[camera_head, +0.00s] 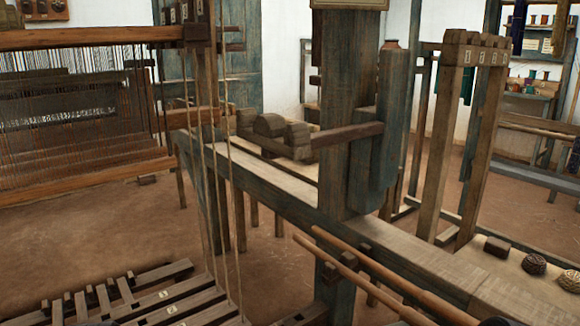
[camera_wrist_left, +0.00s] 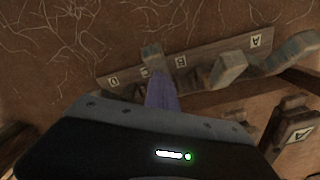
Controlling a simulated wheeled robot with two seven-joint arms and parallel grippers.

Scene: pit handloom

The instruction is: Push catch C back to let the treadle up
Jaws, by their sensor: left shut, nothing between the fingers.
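In the left wrist view, a board (camera_wrist_left: 215,52) with lettered white tags runs across the floor. Tags A and B are readable; those further left are small and partly unclear. A wooden block (camera_wrist_left: 152,55), possibly catch C, rises beside the tags just beyond my fingertips. My left gripper (camera_wrist_left: 160,82) is shut and empty, its fingers over the board; I cannot tell whether they touch the block.
More catch blocks stand to the right, one in the middle (camera_wrist_left: 228,68) and one at the edge (camera_wrist_left: 293,50). A treadle tagged A (camera_wrist_left: 300,132) is at lower right. Cords (camera_head: 228,160) hang above the treadles. A long beam (camera_head: 290,190) crosses the head view.

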